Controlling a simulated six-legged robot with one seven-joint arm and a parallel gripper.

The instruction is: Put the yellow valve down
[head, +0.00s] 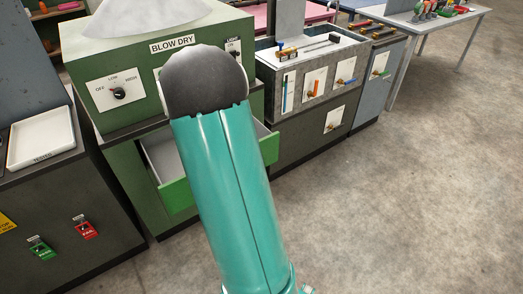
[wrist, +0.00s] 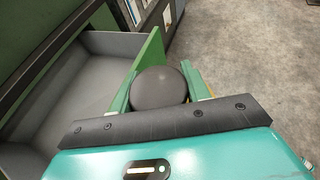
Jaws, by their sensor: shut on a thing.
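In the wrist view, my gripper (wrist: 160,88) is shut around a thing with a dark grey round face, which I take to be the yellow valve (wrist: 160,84). Only slivers of yellow show by the right finger, and the rest is hidden. The gripper is beside the green front panel of an open drawer with a grey inside (wrist: 85,75). The drawer's floor, as far as it shows, is empty. In the head view, my teal arm covers the gripper and the valve; part of the open drawer (head: 178,194) shows behind it.
The drawer belongs to a green cabinet marked BLOW DRY (head: 118,95). A white tray (head: 42,138) lies on the dark cabinet at left. A grey sink unit (head: 312,75) stands right of the green cabinet. A table (head: 440,22) stands at back right. The concrete floor (head: 410,200) at right is clear.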

